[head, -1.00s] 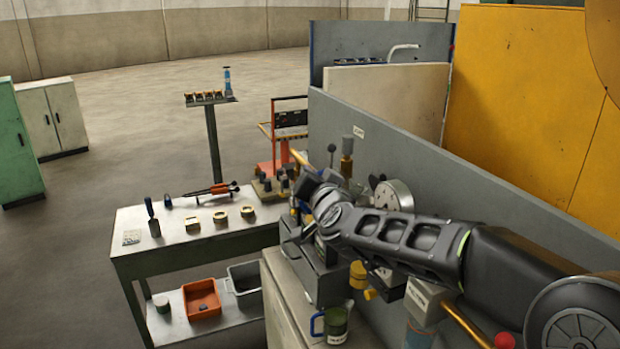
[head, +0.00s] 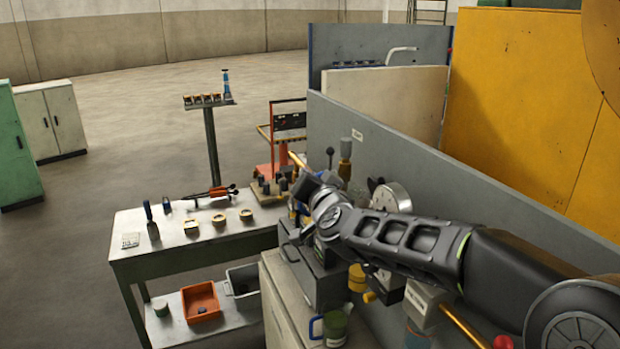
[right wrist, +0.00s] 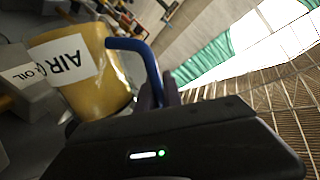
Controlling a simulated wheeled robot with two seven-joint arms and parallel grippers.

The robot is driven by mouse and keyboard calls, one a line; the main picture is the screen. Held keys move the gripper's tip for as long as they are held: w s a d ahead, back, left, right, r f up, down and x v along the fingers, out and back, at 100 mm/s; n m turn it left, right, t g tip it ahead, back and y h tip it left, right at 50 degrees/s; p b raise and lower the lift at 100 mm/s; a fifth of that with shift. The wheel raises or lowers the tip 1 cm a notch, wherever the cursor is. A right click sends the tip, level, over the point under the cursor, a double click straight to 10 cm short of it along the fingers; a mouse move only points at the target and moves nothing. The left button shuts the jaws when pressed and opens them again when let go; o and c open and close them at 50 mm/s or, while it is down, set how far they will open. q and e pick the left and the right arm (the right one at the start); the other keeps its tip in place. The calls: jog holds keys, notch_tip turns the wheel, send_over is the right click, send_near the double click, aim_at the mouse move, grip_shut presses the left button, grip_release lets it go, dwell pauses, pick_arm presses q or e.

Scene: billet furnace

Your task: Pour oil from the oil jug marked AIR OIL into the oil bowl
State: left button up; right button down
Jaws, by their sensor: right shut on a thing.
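A yellow oil jug (right wrist: 105,75) with a white label reading AIR and a blue handle (right wrist: 152,65) fills the left of the right wrist view. My right gripper (right wrist: 157,92) is shut on the blue handle. In the head view my right gripper (head: 312,190) is above the near end of the bench, and my arm hides most of the held jug. I cannot tell from these views how far the jug is tilted. I cannot make out the oil bowl for certain. My left gripper is not in view.
A green jug with a blue handle (head: 336,326) stands on the near cabinet top, below my right arm. A dial gauge (head: 391,200) and a grey wall (head: 470,190) are close beside my arm. A work table (head: 160,245) with small parts stands to the left.

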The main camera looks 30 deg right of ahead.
jog(key=shift+r, duration=0.2)
jog(key=shift+d+r+m+p, duration=0.35)
jog(key=shift+r+m+p, duration=0.1)
jog(key=shift+r+m, duration=0.3)
jog(key=shift+d+r, duration=0.15)
dwell(0.7)
jog(key=shift+s+d+r+m+y, duration=0.15)
jog(key=shift+d+r+m+y, duration=0.35)
jog(key=shift+r+m, duration=0.3)
jog(key=shift+d+r+m, duration=0.3)
jog(key=shift+r+m, duration=0.05)
jog(key=shift+m, duration=0.1)
dwell(5.0)
